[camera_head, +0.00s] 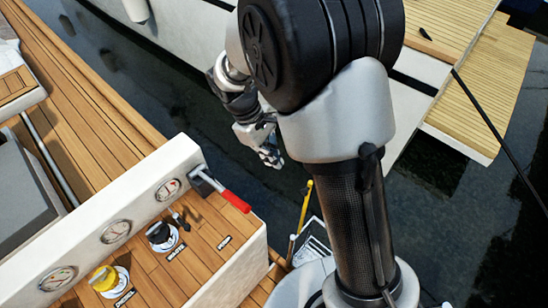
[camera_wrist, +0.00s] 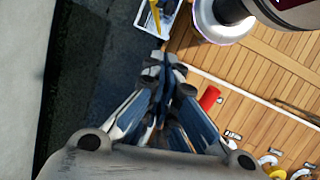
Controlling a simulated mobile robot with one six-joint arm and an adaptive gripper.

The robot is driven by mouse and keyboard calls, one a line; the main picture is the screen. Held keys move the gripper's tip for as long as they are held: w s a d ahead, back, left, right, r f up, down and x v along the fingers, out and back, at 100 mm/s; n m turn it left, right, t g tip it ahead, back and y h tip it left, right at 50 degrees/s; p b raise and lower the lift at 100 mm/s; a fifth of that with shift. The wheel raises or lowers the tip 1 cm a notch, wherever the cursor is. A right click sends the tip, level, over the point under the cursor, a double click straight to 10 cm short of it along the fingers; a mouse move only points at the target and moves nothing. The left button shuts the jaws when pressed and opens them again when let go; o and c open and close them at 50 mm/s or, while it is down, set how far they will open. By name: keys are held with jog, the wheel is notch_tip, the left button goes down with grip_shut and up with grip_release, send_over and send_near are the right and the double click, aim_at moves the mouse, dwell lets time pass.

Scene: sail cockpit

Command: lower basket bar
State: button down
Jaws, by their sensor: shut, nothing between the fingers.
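A yellow bar (camera_head: 303,207) stands upright, tilted a little, at a white-rimmed basket (camera_head: 318,236) beyond the end of the cockpit console. My arm and base hide part of the basket. In the wrist view the yellow bar (camera_wrist: 156,14) and the basket (camera_wrist: 172,18) show at the top edge, past my fingertips. My gripper (camera_head: 272,160) hangs over dark water, up and to the left of the bar in the head view, apart from it. In the wrist view my gripper (camera_wrist: 165,62) has its fingers together, with nothing between them.
A red-handled lever (camera_head: 235,200) sticks out from the console (camera_head: 120,222), which carries several gauges. A black knob (camera_head: 160,233) and a yellow knob (camera_head: 103,278) sit on its wooden top. A wooden dock (camera_head: 490,90) lies at upper right. Open water surrounds my gripper.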

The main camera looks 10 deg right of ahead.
jog(key=s+d+f+b, duration=0.3)
jog(key=d+f, duration=0.1)
jog(key=f, duration=0.4)
jog(key=shift+s+d, duration=0.15)
jog(key=shift+d, duration=0.15)
jog(key=shift+d, duration=0.1)
